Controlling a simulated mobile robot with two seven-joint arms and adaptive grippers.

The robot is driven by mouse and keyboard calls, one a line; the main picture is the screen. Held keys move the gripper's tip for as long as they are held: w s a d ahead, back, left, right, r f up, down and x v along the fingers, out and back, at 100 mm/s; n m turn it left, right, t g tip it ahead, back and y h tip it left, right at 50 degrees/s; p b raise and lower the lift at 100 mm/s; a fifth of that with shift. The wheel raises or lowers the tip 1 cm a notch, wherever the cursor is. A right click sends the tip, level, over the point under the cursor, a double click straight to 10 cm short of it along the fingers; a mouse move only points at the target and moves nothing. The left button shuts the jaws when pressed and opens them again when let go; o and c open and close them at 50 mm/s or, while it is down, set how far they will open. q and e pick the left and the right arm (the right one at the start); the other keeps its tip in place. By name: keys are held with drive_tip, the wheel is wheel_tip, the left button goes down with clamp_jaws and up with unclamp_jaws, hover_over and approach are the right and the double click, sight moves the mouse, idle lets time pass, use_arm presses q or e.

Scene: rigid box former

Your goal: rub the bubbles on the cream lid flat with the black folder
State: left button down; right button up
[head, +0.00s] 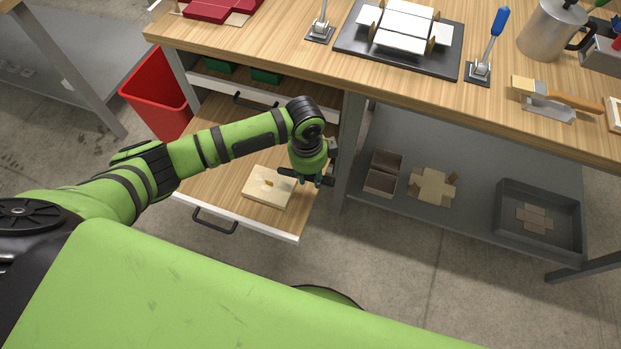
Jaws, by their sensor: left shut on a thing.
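The cream lid (260,199) lies in the pulled-out lower drawer, left of my gripper. A small tan spot shows near its middle; single bubbles are too small to make out. My left gripper (314,181) points down over the drawer's right side, beside the lid. It is shut on a dark bar that looks like the black folder (286,172), whose end sticks out left over the lid's upper right corner. I cannot tell whether the folder touches the lid. My right gripper is not in view.
The open drawer (221,203) has bare floor around the lid. The bench post (349,150) stands close right of my gripper. An upper drawer holds green boxes (266,75). A red bin (157,92) stands left.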

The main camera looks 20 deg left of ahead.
use_arm(q)
drive_tip(key=shift+s+f+m, duration=0.15)
drive_tip(key=shift+f+m, duration=0.15)
drive_tip(key=shift+f, duration=0.2)
drive_tip(key=shift+f+b, duration=0.3)
wheel_tip(320, 180, down, 4)
drive_tip(key=b, duration=0.4)
drive_tip(key=shift+r+b, duration=0.2)
drive_tip(key=shift+b, duration=0.1)
drive_tip(key=shift+f, duration=0.3)
drive_tip(key=shift+f, duration=0.45)
drive_tip(key=shift+s+f+p, duration=0.1)
drive_tip(key=shift+p, duration=0.2)
idle(0.5)
drive_tip(key=shift+a, duration=0.25)
